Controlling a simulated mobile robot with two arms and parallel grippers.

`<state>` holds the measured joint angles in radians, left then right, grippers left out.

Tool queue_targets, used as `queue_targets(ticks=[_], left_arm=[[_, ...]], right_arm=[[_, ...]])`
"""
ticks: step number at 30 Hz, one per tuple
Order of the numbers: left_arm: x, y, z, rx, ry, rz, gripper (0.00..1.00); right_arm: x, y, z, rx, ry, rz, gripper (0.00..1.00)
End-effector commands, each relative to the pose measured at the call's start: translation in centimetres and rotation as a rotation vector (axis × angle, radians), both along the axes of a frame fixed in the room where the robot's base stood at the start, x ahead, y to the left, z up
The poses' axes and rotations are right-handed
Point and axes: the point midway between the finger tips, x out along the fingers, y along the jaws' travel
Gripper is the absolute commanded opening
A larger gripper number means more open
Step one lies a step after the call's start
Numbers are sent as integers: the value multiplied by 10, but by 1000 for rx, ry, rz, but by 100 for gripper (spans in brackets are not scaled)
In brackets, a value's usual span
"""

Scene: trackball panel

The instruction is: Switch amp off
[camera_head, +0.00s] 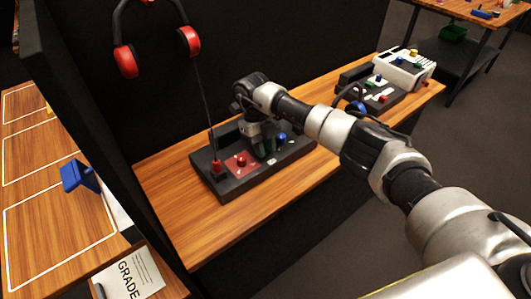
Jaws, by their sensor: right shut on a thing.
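A black control panel (220,187) lies on the wooden desk (185,210). It bears a red plate with a red ball (240,160), and a blue ball (281,138) farther right. A red plug (216,166) with a dark cable stands at its left end. My right gripper (265,149) points down at the middle of the panel, between the red and blue balls. It is shut on a small control there, which the fingers mostly hide. I cannot tell which part is the amp's switch. My left gripper is out of view.
Red and black headphones (125,62) hang on the dark partition, their cable running down. A second black panel (379,99) and a white device (402,70) stand at the desk's far right. A blue object (78,176) is on the left table.

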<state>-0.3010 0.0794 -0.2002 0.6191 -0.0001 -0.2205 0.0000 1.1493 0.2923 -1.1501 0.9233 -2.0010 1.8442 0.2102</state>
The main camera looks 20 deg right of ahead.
Motion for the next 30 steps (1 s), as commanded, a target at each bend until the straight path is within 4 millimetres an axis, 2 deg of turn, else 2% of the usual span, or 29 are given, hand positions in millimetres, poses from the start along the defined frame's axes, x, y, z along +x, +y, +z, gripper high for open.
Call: queue_targets(ticks=[11, 12, 16, 25, 30], left_arm=[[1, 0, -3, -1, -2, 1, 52], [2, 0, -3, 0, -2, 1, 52], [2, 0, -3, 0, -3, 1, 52], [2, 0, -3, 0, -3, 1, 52], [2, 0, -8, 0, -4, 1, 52]], right_arm=[[0, 0, 1, -8, 24, -1, 2], [0, 0, 1, -8, 24, -1, 30], [0, 0, 1, -8, 24, -1, 50], [1, 0, 2, -7, 23, 0, 51], [8, 3, 19, -6, 19, 0, 51]])
